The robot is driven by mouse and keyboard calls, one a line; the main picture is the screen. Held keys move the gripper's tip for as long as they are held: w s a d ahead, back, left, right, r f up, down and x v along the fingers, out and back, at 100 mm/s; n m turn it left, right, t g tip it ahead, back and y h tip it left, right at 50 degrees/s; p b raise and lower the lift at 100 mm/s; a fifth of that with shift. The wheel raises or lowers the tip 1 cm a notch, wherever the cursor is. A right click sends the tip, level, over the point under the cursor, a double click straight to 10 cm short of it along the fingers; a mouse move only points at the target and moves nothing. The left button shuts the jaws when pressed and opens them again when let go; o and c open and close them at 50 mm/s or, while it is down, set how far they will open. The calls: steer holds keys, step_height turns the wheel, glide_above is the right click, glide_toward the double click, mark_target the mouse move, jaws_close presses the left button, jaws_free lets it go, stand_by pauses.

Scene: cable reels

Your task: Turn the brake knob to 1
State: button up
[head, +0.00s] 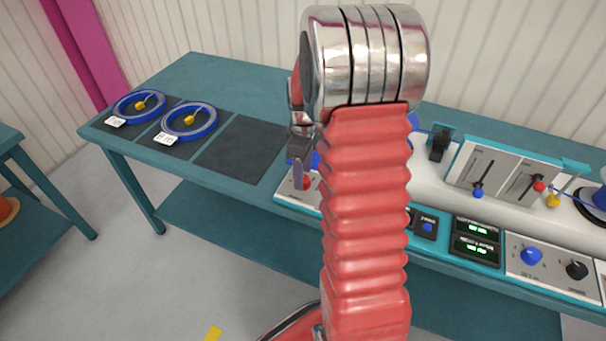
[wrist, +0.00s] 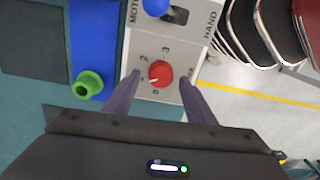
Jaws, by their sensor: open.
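The red brake knob (wrist: 161,74) sits on a pale panel (wrist: 180,35) with the numbers 2 and 3 readable beside it and fainter marks lower left. Its white pointer mark faces lower left; I cannot tell exactly which number it meets. Some panel lettering is hidden by a finger. My gripper (wrist: 160,85) is open, with one purple finger on each side of the knob, seemingly not touching it. In the head view my gripper (head: 299,174) points down over the knob (head: 307,182), at the bench's front edge left of my red arm.
Blue reels (head: 188,121) lie on dark mats at left. Slider panels (head: 510,175) and a blue dial (head: 531,256) are at right.

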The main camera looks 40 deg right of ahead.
step_height(320, 180, up, 12)
steer(key=shift+w+d+r, duration=0.15)
steer(key=shift+r, duration=0.05)
stand_by(0.8)
steer(key=s+a+r+m+t, duration=0.3)
steer(key=s+a, duration=0.6)
steer(key=a, duration=0.2)
steer(key=s+a+r+m+t, duration=0.2)
steer(key=s+a+r+m, duration=0.2)
steer(key=s+a, duration=0.5)
steer(key=a, duration=0.3)
steer(key=shift+a+r+t, duration=0.25)
steer(key=shift+r+t, duration=0.05)
steer(key=shift+t, duration=0.1)
steer(key=shift+c, duration=0.6)
